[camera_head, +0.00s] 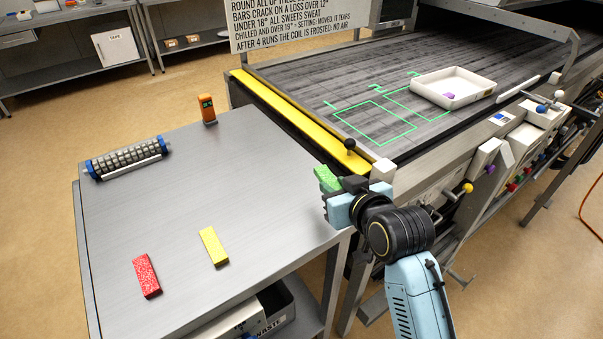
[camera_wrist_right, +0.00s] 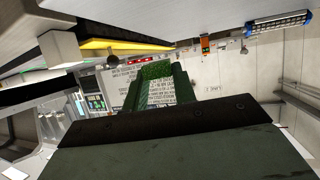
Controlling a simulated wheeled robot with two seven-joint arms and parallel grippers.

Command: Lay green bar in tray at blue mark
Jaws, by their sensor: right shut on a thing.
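The green bar (camera_head: 327,179) is held in my right gripper (camera_head: 334,198), above the gap between the steel table's right edge and the conveyor. In the right wrist view the green bar (camera_wrist_right: 155,70) sits between the fingertips (camera_wrist_right: 157,82) of the shut gripper. The white tray (camera_head: 484,93) stands on the belt at the back right, apart from the gripper. A small purple thing lies inside the tray; I cannot make out a clearly blue mark there. My left gripper is not in view.
A red bar (camera_head: 146,276) and a yellow bar (camera_head: 214,246) lie on the steel table (camera_head: 190,190). A roller (camera_head: 127,158) and an orange device (camera_head: 207,109) are farther back. A yellow strip (camera_head: 290,115) with a black knob edges the conveyor. Green outlines (camera_head: 375,125) mark bare belt.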

